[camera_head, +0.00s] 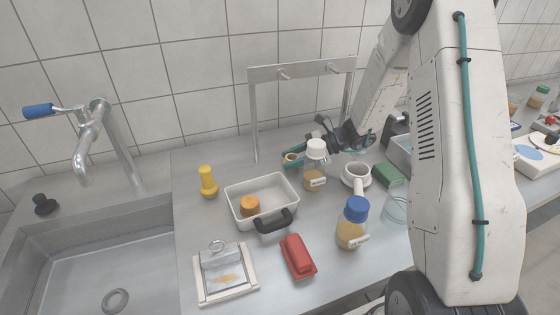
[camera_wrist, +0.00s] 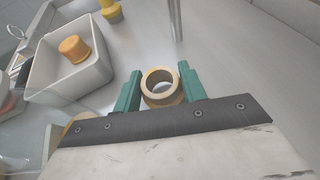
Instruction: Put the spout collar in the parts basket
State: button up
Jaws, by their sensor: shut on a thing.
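The spout collar, a tan ring with an open middle (camera_wrist: 163,101), is between the teal fingers of my gripper (camera_wrist: 160,88) in the wrist view. My gripper is shut on it. In the head view the collar (camera_head: 291,158) shows small at the fingertips, behind the basket's back right corner. The parts basket (camera_head: 291,206) is a pale open tub with a black handle at its front. It also shows at upper left in the wrist view (camera_wrist: 88,82), apart from the collar. An orange round piece (camera_head: 249,204) sits inside the basket.
A white-capped bottle (camera_head: 315,170) stands close to my gripper in the head view. A metal frame (camera_head: 252,115) rises behind the basket. A yellow piece (camera_head: 208,181) stands left of it; a red block (camera_head: 297,256) and blue-capped bottle (camera_head: 353,228) lie nearer. The sink is at left.

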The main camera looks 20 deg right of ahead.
aim_at(287, 159)
jog(key=a, duration=0.3)
jog(key=shift+w+a+f, duration=0.25)
jog(key=shift+w, duration=0.15)
jog(key=shift+w+a+f, duration=0.1)
jog(key=shift+f, duration=0.05)
jog(key=shift+f, duration=0.15)
jog(key=o, duration=0.9)
jog(key=shift+o, duration=0.2)
